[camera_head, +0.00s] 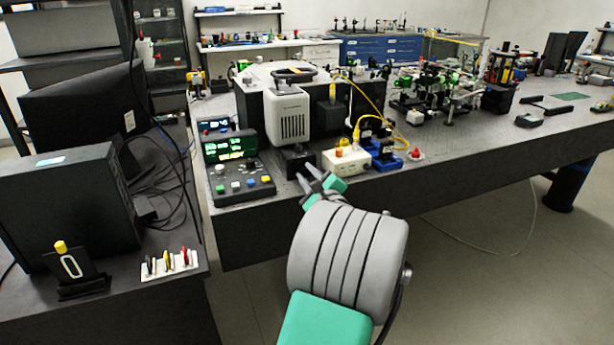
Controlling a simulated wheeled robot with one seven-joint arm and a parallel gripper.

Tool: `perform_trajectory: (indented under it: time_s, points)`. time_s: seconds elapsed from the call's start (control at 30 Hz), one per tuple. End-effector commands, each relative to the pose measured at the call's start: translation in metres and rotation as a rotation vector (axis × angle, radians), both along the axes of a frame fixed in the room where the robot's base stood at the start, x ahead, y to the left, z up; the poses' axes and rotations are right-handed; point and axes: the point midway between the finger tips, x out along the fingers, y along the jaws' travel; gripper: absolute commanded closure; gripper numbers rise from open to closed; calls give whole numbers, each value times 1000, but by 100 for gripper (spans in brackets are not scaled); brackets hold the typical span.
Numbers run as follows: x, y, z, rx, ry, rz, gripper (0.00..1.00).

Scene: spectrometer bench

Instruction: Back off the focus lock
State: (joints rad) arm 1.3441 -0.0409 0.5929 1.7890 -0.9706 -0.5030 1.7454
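My gripper (312,176), with grey fingers and teal parts, is at the front edge of the dark bench, just in front of a small black block (297,161) under the white-fronted instrument (289,118). Its fingers are small and partly overlap in this view, so I cannot tell whether they are open or shut, or whether they touch anything. I cannot single out a focus lock by its look. A white box (345,162) with coloured buttons sits right of the gripper. A black control panel (241,186) with coloured knobs sits left of it.
Blue mounts (385,157) with yellow fibre stand right of the white box. A red-topped knob (416,154) is beyond them. Crowded optics (435,95) fill the bench's middle. The left desk holds a black computer case (65,210) and a white rack (169,264). Floor at right is mostly clear.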

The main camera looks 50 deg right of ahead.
Motion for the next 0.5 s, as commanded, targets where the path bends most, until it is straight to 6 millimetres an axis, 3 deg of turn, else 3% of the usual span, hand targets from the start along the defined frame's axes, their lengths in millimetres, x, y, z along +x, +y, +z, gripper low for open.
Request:
perform_trajectory:
  time_s: [0.23, 0.5]
  points:
    - [1, -1, 0, 0, 1, -1, 77]
    - [1, 0, 0, 0, 2, 0, 99]
